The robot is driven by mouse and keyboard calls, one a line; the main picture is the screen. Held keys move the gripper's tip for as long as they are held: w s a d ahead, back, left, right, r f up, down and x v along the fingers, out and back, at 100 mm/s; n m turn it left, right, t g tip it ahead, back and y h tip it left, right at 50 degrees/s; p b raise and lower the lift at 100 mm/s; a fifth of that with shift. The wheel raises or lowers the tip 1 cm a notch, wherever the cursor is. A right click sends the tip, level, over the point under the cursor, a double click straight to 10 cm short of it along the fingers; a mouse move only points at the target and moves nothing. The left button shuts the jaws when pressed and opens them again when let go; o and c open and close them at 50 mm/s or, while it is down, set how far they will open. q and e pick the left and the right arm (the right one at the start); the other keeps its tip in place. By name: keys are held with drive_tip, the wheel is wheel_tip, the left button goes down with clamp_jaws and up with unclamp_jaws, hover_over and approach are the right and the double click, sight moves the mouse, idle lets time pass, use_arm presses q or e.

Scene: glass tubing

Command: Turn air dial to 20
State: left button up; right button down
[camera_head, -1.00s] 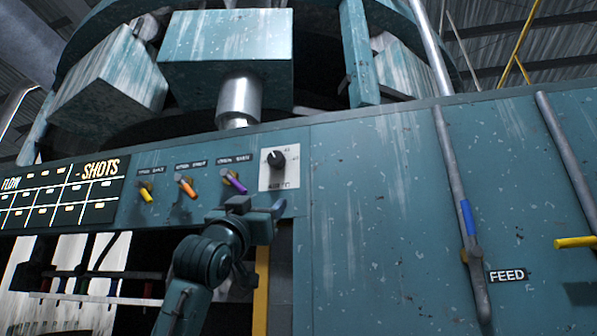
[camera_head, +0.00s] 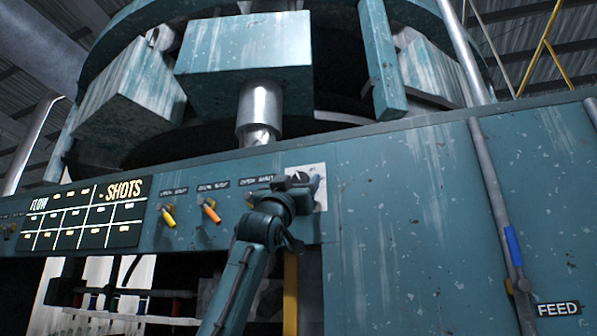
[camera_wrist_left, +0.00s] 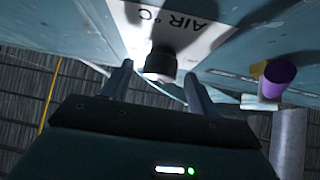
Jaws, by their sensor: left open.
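The air dial is a black knob (camera_wrist_left: 162,62) on a white plate (camera_head: 320,196) on the teal panel. In the wrist view it sits between the two open fingers of my left gripper (camera_wrist_left: 157,72), with a gap showing on both sides. The plate's "AIR °C" lettering shows upside down there. In the head view my left gripper (camera_head: 303,187) is in front of the plate and covers most of it. The scale and the dial's setting cannot be read. My right gripper is not in view.
A yellow lever (camera_head: 168,215) and an orange lever (camera_head: 210,212) stick out left of the dial. A purple-ended lever (camera_wrist_left: 278,74) is close beside the left gripper. The flow and shots board (camera_head: 85,215) is farther left. A blue-sleeved rod (camera_head: 513,246) is at right.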

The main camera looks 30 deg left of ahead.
use_arm(q)
drive_tip(key=shift+w+r, duration=0.2)
drive_tip(key=shift+w, duration=0.1)
drive_tip(key=shift+c, duration=0.3)
drive_tip(key=c, duration=0.9)
